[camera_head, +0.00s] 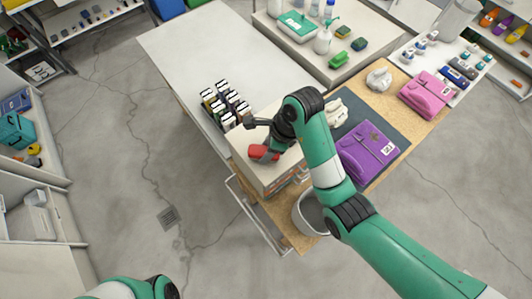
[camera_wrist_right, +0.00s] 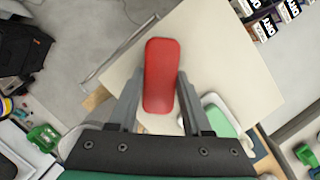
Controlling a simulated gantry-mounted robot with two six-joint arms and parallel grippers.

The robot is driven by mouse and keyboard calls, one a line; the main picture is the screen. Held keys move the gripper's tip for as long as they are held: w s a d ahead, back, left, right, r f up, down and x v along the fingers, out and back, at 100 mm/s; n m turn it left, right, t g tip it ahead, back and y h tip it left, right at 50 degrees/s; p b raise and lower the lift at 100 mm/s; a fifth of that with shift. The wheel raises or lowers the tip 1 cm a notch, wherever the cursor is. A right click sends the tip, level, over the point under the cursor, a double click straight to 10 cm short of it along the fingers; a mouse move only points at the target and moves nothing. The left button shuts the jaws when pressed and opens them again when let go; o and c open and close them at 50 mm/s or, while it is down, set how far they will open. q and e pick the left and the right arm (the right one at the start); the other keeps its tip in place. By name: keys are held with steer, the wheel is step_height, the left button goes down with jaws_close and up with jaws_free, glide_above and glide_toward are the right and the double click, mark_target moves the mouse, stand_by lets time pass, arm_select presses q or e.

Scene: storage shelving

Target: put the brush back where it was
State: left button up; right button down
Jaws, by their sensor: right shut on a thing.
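My right gripper (camera_head: 268,147) is over the white-topped cabinet (camera_head: 243,137) in the head view. It is shut on a red, rounded oblong thing, which I take to be the brush (camera_head: 260,154). In the right wrist view the red brush (camera_wrist_right: 160,72) sits between the two grey fingers of the right gripper (camera_wrist_right: 159,88), above the pale cabinet top. Its bristles are hidden, and I cannot tell whether it touches the top. Only a part of my left arm shows at the bottom left of the head view; its gripper is out of frame.
Dark bottles or boxes with white labels (camera_head: 224,105) stand in a group beside the cabinet top. A purple pouch (camera_head: 367,150) and a pink pouch (camera_head: 426,94) lie on the bench to the right. A bin (camera_head: 309,215) stands below.

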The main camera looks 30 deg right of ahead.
steer(key=shift+f, duration=0.25)
steer(key=shift+c, duration=1.7)
jaws_free()
steer(key=shift+r, duration=0.15)
